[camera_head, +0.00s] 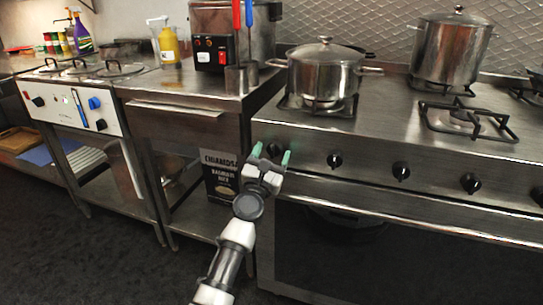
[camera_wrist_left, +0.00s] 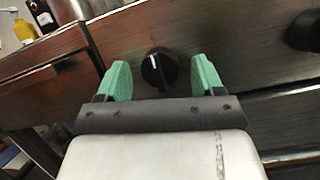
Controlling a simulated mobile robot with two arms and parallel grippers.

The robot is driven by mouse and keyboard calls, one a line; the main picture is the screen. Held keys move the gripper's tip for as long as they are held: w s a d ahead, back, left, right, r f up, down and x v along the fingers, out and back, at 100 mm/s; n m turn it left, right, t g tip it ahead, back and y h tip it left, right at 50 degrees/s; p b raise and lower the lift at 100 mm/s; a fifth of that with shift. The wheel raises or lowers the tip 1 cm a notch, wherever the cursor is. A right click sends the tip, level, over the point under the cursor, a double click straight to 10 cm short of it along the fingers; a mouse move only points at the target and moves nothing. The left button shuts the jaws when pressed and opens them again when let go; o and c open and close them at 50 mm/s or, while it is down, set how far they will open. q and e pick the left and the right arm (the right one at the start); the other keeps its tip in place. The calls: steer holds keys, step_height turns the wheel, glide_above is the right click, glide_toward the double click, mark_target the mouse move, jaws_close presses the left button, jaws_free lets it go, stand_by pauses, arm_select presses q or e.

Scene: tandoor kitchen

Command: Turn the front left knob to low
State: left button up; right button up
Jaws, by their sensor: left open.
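My left gripper (camera_head: 271,156) is open, with green fingertips, at the left end of the stove's front panel. In the left wrist view the front left knob (camera_wrist_left: 158,69), black with a white mark, lies between and just beyond the open fingers (camera_wrist_left: 160,80). Its white mark points roughly up in that view. In the head view the knob (camera_head: 273,150) shows between the fingertips. I cannot tell whether the fingers touch it. My right gripper is not in view.
More black knobs (camera_head: 401,171) run along the panel to the right, above an oven handle (camera_head: 400,215). A lidded pot (camera_head: 322,75) stands on the left burner, a taller pot (camera_head: 452,48) behind. A steel counter (camera_head: 185,85) adjoins on the left.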

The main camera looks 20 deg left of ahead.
arm_select(q)
steer(key=c, duration=0.9)
